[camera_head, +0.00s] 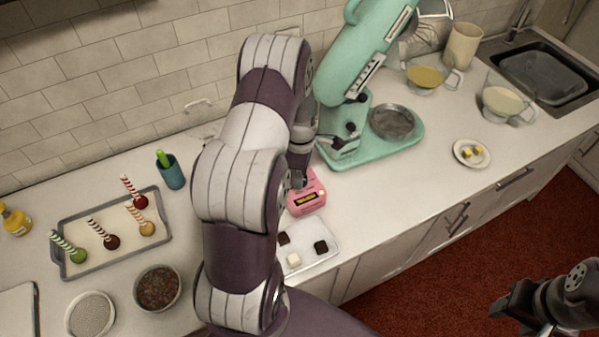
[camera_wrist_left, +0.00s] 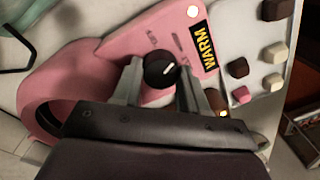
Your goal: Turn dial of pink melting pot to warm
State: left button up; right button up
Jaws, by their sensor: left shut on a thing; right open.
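The pink melting pot (camera_head: 306,196) stands on the counter, partly hidden behind my left arm in the head view. In the left wrist view the pink melting pot (camera_wrist_left: 92,52) shows a black dial (camera_wrist_left: 160,70) with a white pointer line, a label reading WARM and a small light. My left gripper (camera_wrist_left: 160,82) has its two fingers on either side of the dial and is shut on it. In the head view my left gripper (camera_head: 298,178) is mostly hidden by its own wrist. My right gripper (camera_head: 522,312) is open and empty at the lower right, over the floor, away from the pot.
A white tray (camera_head: 318,256) with several chocolate pieces lies just in front of the pot. A mint stand mixer (camera_head: 345,75) stands behind and right of it. A tray (camera_head: 76,226) of cake pops and bowls are on the left.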

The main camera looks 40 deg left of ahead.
pick_arm(q)
jog(key=o, duration=0.9)
jog(key=shift+c, duration=0.2)
jog(key=shift+o, duration=1)
jog(key=shift+r, duration=0.1)
jog(key=shift+s, duration=0.1)
